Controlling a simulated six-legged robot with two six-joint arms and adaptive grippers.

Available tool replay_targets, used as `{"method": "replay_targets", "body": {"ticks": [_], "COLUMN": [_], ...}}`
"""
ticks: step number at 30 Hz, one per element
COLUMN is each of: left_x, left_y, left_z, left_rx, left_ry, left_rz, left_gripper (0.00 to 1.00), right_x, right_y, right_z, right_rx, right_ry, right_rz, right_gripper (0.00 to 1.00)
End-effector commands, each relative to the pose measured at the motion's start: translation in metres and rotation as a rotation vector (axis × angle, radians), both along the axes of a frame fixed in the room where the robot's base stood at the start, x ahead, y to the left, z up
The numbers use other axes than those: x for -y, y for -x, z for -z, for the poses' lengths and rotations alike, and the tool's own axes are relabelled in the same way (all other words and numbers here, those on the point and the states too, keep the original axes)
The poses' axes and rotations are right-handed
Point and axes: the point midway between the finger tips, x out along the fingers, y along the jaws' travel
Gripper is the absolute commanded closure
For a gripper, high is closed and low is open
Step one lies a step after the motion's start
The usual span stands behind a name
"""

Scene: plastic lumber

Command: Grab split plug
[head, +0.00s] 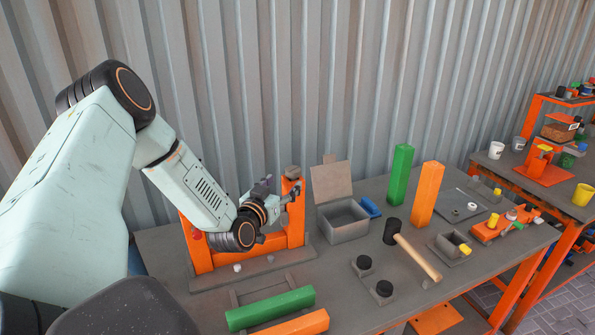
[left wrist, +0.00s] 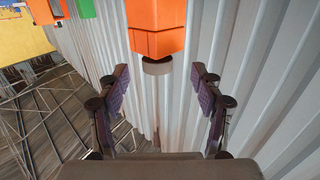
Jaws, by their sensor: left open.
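A small grey plug-like piece (head: 293,171) sits at the top of the right post of an orange frame (head: 291,217) on the table; I take it to be the split plug. In the left wrist view, a short grey cylinder (left wrist: 157,66) shows at the end of the orange post (left wrist: 157,25). My left gripper (head: 283,190) is beside the top of that post, just below the grey piece in the head view. It is open, with one finger on each side of the cylinder in the left wrist view (left wrist: 160,78), and a gap shows on both sides. My right gripper is not in view.
An open grey box (head: 345,226) stands right of the frame. Green (head: 400,174) and orange (head: 427,193) posts stand behind a mallet (head: 415,256). Green (head: 270,308) and orange bars lie in front. A corrugated wall (head: 330,80) rises behind the table.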

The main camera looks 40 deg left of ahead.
Motion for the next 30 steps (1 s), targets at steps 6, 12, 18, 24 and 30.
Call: {"method": "replay_targets", "body": {"ticks": [6,12,18,24,30], "left_x": [-0.003,-0.008,-0.016,-0.021,-0.023], "left_y": [-0.007,-0.023,-0.049,-0.067,-0.071], "left_z": [0.001,0.001,-0.001,0.002,0.001], "left_rx": [0.002,0.001,0.002,0.0,0.001], "left_ry": [-0.004,-0.003,-0.005,-0.001,0.001], "left_rz": [0.001,0.001,0.002,0.001,0.0], "left_gripper": [0.34,0.34,0.34,0.34,0.34], "right_x": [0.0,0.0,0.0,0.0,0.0], "right_y": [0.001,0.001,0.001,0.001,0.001], "right_z": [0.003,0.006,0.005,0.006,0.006], "right_rx": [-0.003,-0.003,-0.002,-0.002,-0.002], "right_ry": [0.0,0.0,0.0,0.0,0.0], "right_rz": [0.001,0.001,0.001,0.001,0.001], "right_gripper": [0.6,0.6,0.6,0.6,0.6]}}
